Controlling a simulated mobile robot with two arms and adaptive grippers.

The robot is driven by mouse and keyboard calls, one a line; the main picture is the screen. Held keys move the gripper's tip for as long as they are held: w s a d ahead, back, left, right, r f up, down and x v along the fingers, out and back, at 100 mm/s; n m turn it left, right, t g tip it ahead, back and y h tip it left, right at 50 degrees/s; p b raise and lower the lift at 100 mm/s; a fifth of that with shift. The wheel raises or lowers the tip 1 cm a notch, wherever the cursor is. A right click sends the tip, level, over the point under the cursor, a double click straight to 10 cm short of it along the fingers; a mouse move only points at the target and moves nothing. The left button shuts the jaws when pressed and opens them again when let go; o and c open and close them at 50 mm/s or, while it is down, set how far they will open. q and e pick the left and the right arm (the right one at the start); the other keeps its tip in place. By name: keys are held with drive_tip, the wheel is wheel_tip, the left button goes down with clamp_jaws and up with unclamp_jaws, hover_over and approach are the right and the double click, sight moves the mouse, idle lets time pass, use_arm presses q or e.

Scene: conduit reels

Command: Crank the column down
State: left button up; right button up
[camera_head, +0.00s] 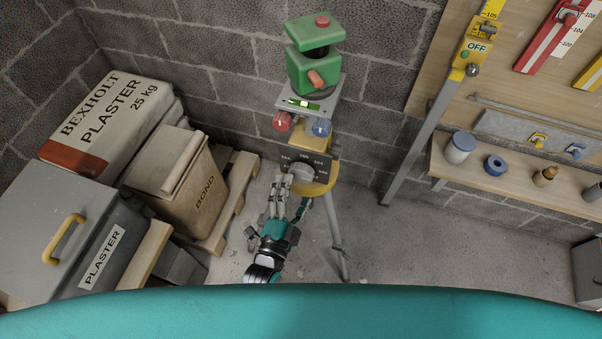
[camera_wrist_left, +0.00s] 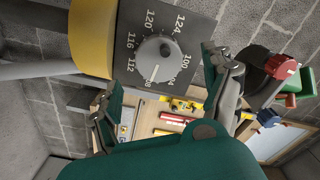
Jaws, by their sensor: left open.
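The column is the yellow-collared tripod (camera_head: 317,188) standing on the floor by the wall. On its dark plate is a round grey crank knob (camera_head: 300,172) with a ring of numbers. In the left wrist view the knob (camera_wrist_left: 157,58) faces me, its white mark near 108. A green device (camera_head: 313,68) with a red top button sits on the plate above. My left gripper (camera_head: 282,184) is just below and in front of the knob. In the left wrist view its open fingers (camera_wrist_left: 162,92) spread left and right of the knob, with nothing between them. My right gripper is not in view.
A red knob (camera_head: 282,122) and a blue knob (camera_head: 321,127) sit under the level plate. Plaster bags (camera_head: 113,113), a bond bag (camera_head: 180,185) and a grey box (camera_head: 80,245) stand left. A shelf (camera_head: 515,183) and a rail with a yellow OFF unit (camera_head: 474,50) are right.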

sight(301, 177)
use_arm(q)
drive_tip(key=x, duration=0.5)
drive_tip(key=shift+w+d, duration=0.1)
drive_tip(key=shift+w, duration=0.05)
drive_tip(key=c, duration=1.2)
drive_tip(key=shift+o, duration=0.2)
